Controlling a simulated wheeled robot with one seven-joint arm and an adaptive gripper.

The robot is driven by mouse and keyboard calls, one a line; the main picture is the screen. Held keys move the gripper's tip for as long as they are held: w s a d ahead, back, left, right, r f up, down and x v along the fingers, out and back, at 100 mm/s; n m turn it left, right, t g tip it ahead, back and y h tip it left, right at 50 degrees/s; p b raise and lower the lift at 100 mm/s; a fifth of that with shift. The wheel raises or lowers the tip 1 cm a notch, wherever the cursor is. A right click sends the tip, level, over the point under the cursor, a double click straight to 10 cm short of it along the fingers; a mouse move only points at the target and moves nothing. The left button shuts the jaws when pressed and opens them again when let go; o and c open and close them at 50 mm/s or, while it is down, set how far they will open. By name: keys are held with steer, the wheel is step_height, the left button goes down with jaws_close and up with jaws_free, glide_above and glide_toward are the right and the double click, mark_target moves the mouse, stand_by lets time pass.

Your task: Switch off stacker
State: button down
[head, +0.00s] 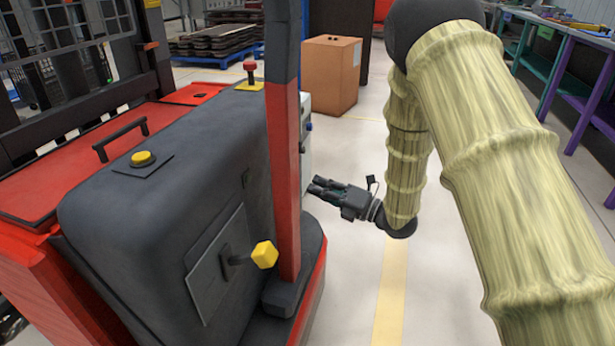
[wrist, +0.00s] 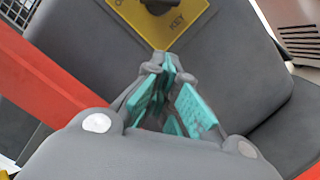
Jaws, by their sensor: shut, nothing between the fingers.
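The stacker (head: 175,200) is a red and dark grey machine filling the left of the head view. A red mushroom button (head: 249,68) stands on a yellow plate on its top. In the wrist view, a yellow plate marked KEY (wrist: 180,28) with a dark knob (wrist: 157,5) shows at the top edge, partly cut off. My gripper (head: 318,187) points left at the stacker, right of its red post. It is shut and empty. In the wrist view its teal-padded fingertips (wrist: 168,62) are just below the plate; I cannot tell whether they touch it.
The stacker's red upright post (head: 283,150) stands just left of my gripper. A yellow-knobbed lever (head: 264,254) and a yellow button (head: 143,158) are on its body. A cardboard box (head: 331,75) stands behind. Workbenches (head: 560,60) line the right. The floor between is clear.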

steer(key=shift+v, duration=1.8)
steer(key=s+d+f+m+h, duration=0.2)
steer(key=s+f+m+h, duration=0.1)
steer(key=f+m, duration=0.4)
steer(key=s+d+f+m+h, duration=0.2)
steer(key=s+f+m+h, duration=0.25)
steer(key=f, duration=0.45)
steer(key=s+d+f+m+h, duration=0.3)
steer(key=f+m, duration=0.3)
steer(key=f, duration=0.3)
steer(key=s+d+f+m+g+h, duration=0.25)
steer(key=s+f+m, duration=0.2)
steer(key=s, duration=0.45)
steer(key=s+d+f+m+g+h, duration=0.1)
steer(key=s+f+m+g, duration=0.3)
steer(key=s, duration=0.4)
steer(key=s+d+f+m+g+h, duration=0.1)
steer(key=s+d+f+m, duration=0.1)
steer(key=s+f+m, duration=0.55)
steer(key=s+r+m+g+h+p, duration=0.1)
steer(key=s+r+m+g+p, duration=0.15)
steer(key=s, duration=0.85)
step_height(320, 180, up, 32)
steer(key=p, duration=3)
steer(key=shift+w+d+n, duration=0.25)
steer(key=shift+d+n, duration=0.05)
